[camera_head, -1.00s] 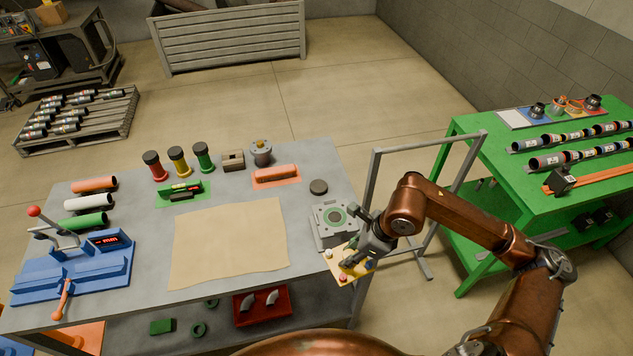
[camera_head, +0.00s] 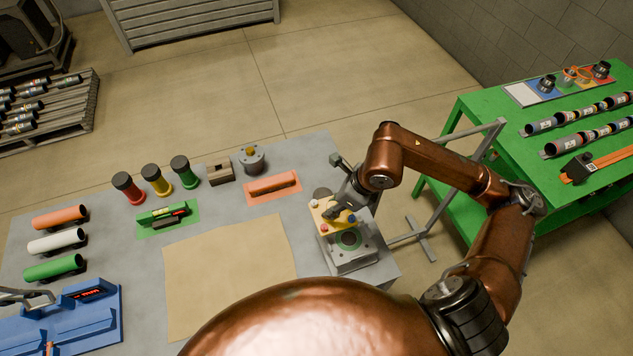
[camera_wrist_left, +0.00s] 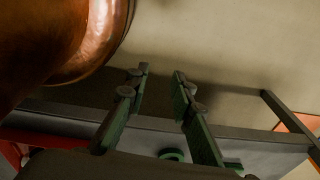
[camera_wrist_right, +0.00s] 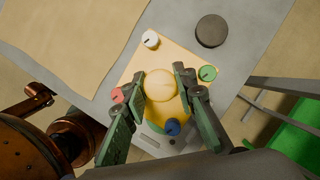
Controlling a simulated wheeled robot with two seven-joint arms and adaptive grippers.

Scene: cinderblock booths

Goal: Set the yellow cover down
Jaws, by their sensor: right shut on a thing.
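The yellow cover (camera_head: 325,222) is a flat square plate with white, red, green and blue knobs near its corners. It also shows in the right wrist view (camera_wrist_right: 137,67), with a round yellow knob in its middle. My right gripper (camera_head: 343,207) is shut on that middle knob, its fingers (camera_wrist_right: 160,82) on either side. The cover overlaps the back part of a grey square fixture (camera_head: 352,262) with a green ring; whether it touches is not clear. My left gripper (camera_wrist_left: 160,78) is open and empty in the left wrist view, near the table's edge.
A dark round disc (camera_wrist_right: 211,31) lies beside the cover. A tan mat (camera_head: 230,265) lies left of the fixture. An orange block (camera_head: 272,187) and a grey pot (camera_head: 251,160) stand behind. A grey frame (camera_head: 455,135) and green table (camera_head: 500,130) are at right.

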